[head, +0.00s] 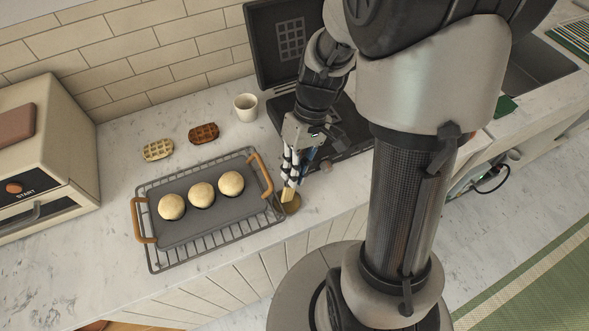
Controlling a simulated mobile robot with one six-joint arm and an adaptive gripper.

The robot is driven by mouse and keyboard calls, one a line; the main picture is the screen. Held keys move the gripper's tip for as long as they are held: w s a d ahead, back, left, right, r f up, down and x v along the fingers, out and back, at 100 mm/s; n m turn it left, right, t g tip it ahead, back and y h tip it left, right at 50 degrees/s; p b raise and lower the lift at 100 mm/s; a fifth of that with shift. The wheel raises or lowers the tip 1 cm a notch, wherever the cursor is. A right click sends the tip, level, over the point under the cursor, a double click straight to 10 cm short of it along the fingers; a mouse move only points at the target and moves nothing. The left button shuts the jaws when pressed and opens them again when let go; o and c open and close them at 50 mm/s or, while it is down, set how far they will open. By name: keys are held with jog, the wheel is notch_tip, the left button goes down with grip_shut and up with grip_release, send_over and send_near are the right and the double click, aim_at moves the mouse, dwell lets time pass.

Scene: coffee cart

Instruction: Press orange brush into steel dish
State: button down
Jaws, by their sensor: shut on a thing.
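My gripper (293,165) points down at the counter's front part, right of the baking tray. It is shut on the brush (288,195), of which only a pale yellow-tan lower part shows below the fingers. The rest of the brush is hidden by the fingers. A small round dish (294,208) with a brownish inside lies on the counter right under the brush. The brush's lower end overlaps the dish in this view; I cannot tell whether it touches the bottom.
A dark tray (189,239) with orange handles and three round buns sits on a wire rack (262,222), close left of the dish. An open waffle iron (285,103) is behind my gripper; a toaster oven (45,150) stands left.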

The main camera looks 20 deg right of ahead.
jog(key=shift+s+f, duration=0.1)
jog(key=shift+f, duration=0.05)
notch_tip(320, 180, up, 7)
jog(key=p, duration=0.6)
dwell(0.6)
